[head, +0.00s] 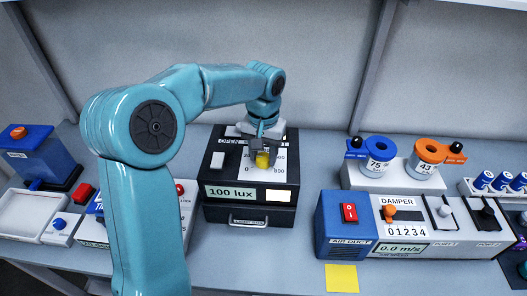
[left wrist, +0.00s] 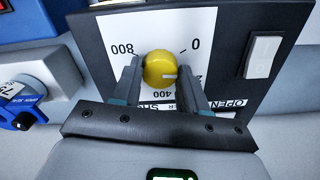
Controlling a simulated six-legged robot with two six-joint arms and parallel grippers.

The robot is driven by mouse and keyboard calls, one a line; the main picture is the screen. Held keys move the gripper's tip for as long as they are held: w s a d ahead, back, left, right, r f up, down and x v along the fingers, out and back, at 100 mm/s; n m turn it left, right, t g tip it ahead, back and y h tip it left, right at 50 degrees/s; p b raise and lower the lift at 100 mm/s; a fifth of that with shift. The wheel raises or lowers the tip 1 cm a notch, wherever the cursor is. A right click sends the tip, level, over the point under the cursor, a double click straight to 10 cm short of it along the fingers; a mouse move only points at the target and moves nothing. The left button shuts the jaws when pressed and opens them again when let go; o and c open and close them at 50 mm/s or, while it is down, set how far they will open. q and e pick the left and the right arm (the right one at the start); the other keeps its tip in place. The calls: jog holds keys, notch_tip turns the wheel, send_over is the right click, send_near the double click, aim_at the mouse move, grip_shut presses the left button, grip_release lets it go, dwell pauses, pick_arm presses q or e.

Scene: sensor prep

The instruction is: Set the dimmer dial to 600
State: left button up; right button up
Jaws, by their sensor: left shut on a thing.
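The yellow dimmer dial (head: 262,161) sits on the white scale plate of a black box (head: 215,178). The box's display (head: 230,192) reads "100 lux". In the left wrist view the dial (left wrist: 158,66) has a pale mark pointing right, between 0 and 200. The numbers 800, 0 and 400 show on the scale (left wrist: 165,22); 200 is partly covered, and 600 is hidden by a finger. My left gripper (left wrist: 160,75) is shut on the dial, one finger on each side; it also shows in the head view (head: 261,148). My right gripper is in neither view.
A white rocker switch (head: 217,160) sits beside the scale. To the right are the air duct unit (head: 342,235) with damper sliders, and a stand with blue (head: 379,150) and orange (head: 430,152) dials. Bare table lies between the boxes. My left arm hides part of the left side.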

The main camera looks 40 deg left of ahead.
pick_arm(q)
jog(key=m+p, duration=0.1)
jog(key=m, duration=1)
jog(key=m+p, duration=0.1)
jog(key=m, duration=0.2)
jog(key=shift+m, duration=0.3)
jog(key=m, duration=0.3)
jog(key=shift+m, duration=0.3)
jog(key=m+p, duration=0.1)
jog(key=m, duration=0.2)
jog(key=shift+m, duration=0.3)
jog(key=m+p, duration=0.1)
jog(key=m, duration=0.5)
jog(key=shift+f, duration=0.15)
jog(key=shift+s+d+m, duration=0.1)
jog(key=shift+m, duration=0.2)
jog(key=o, duration=1)
jog(key=shift+o, duration=0.2)
